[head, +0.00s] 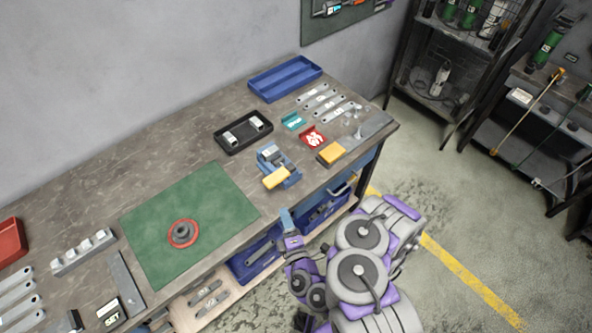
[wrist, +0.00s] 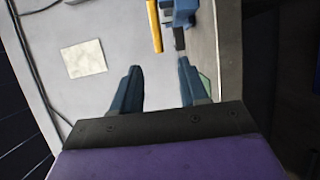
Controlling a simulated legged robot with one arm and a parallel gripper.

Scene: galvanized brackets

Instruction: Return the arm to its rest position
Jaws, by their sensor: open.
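My arm (head: 360,265), grey and purple, is at the bottom right of the head view, in front of the workbench (head: 150,135). My gripper (head: 288,222) is at the bench's front edge, to the right of the green mat. In the wrist view my gripper (wrist: 160,67) has its two blue fingers well apart, with nothing seen between them. A blue vise-like fixture (head: 284,163) with a yellow block (head: 276,178) stands on the bench beyond the gripper. The fixture (wrist: 182,12) and a yellow piece (wrist: 154,25) also show at the wrist view's top.
The green mat (head: 170,205) bears a grey disc in a red ring (head: 183,233). A black tray (head: 228,148) holds two metal pieces. A blue tray (head: 285,78) stands at the back. Blue bins (head: 255,260) sit below the bench. The floor (head: 440,200) to the right is open.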

